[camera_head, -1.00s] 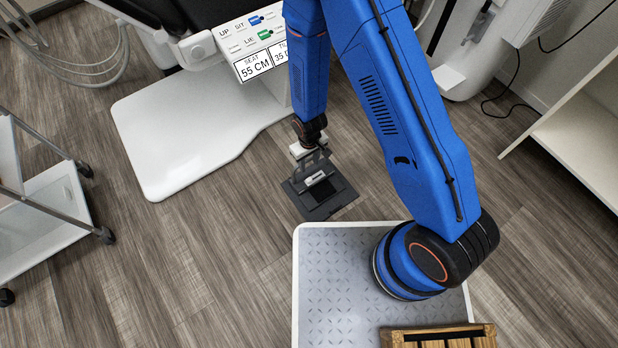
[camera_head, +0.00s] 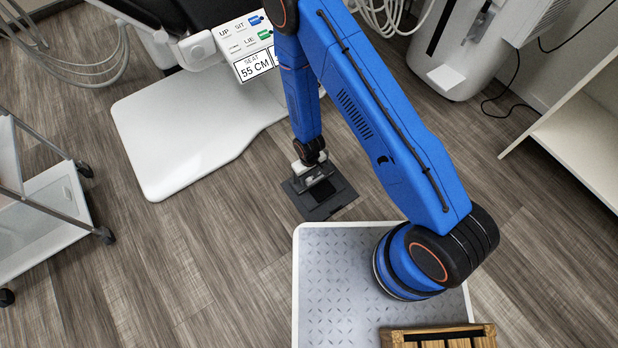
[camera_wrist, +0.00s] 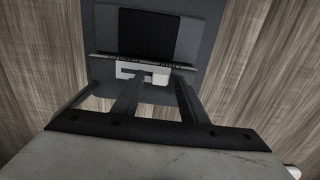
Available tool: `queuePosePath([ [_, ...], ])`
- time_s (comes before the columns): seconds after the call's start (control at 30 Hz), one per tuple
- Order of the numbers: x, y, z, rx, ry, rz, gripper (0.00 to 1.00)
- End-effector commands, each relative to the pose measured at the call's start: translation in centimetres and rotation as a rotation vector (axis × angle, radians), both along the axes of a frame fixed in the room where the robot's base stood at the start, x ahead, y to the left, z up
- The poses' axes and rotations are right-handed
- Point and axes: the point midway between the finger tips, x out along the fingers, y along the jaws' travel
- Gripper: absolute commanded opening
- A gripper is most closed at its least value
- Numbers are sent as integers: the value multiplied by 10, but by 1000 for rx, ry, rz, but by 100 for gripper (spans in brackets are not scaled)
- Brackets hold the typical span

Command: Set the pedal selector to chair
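The dark grey foot pedal (camera_head: 330,203) lies flat on the floor beside the white chair base. It also shows in the wrist view (camera_wrist: 205,35), with a black pad at its far part. A small pale selector piece (camera_wrist: 128,72) sits at the near side of that pad in the wrist view. My gripper (camera_head: 319,181) points down over the pedal. In the wrist view my gripper's two dark fingers (camera_wrist: 157,84) stand apart close to the selector, the left one partly in front of it. Contact cannot be told. Any marking on the selector is unreadable.
The white chair base (camera_head: 190,140) is left of the pedal. A metal trolley (camera_head: 45,210) stands far left. Bare wood floor lies between trolley and pedal.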

Motion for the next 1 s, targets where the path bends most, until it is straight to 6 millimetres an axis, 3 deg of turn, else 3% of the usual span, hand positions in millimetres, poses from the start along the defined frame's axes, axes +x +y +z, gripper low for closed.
queuePosePath([
  [0.43,0,0,-9,0,0,0,39],
  [0.47,0,0,-9,0,0,0,37],
  [0.6,0,0,-8,0,0,0,3],
  [0.63,0,0,-8,0,0,0,0],
  [0.83,2,-3,-8,0,0,-1,0],
  [1.0,14,-20,-8,0,0,-4,0],
])
